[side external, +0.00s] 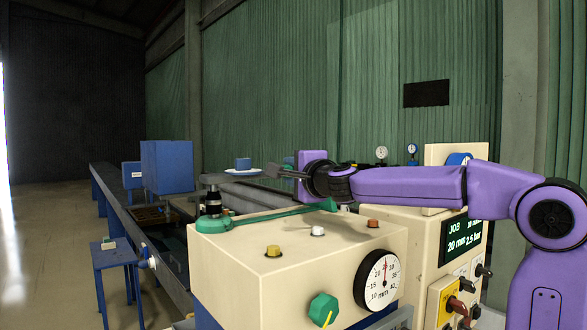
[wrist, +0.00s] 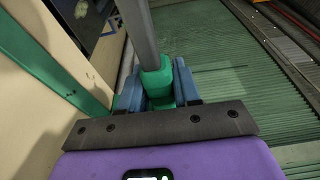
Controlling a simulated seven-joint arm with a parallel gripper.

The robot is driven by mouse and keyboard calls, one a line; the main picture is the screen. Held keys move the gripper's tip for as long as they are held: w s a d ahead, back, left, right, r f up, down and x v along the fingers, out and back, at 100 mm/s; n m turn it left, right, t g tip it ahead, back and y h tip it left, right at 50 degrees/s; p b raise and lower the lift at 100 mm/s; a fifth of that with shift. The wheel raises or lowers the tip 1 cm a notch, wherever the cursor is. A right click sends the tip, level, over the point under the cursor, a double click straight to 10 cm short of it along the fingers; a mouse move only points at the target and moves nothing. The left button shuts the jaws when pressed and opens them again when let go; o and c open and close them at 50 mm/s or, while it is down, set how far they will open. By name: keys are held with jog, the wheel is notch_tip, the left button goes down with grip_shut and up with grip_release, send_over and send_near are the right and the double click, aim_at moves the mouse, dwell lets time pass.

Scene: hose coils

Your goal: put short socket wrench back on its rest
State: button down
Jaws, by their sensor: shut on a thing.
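My gripper (wrist: 158,88) is shut on the green grip of a tool, which I take to be the short socket wrench (wrist: 157,75). In the wrist view, its grey shaft runs up and out of the frame from between the blue fingers; its far end is out of view. In the side view, my gripper (side external: 287,168) is in the air behind and above the cream machine box (side external: 235,262). The held wrench is too small and hidden to make out there. I cannot pick out its rest for certain.
A long green lever-like piece (side external: 268,217) lies across the box top, with a black and metal part (side external: 212,198) at its left end. Small coloured knobs (side external: 318,230) stand on the top. A gauge (side external: 377,279) and a display cabinet (side external: 466,243) are at right.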

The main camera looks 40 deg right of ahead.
jog(key=shift+f, duration=0.25)
jog(key=c, duration=0.8)
grip_release()
jog(key=shift+o, duration=0.4)
jog(key=shift+f, duration=0.1)
jog(key=shift+r, duration=0.2)
jog(key=shift+r, duration=1.2)
jog(key=shift+f, duration=0.75)
jog(key=shift+f, duration=0.35)
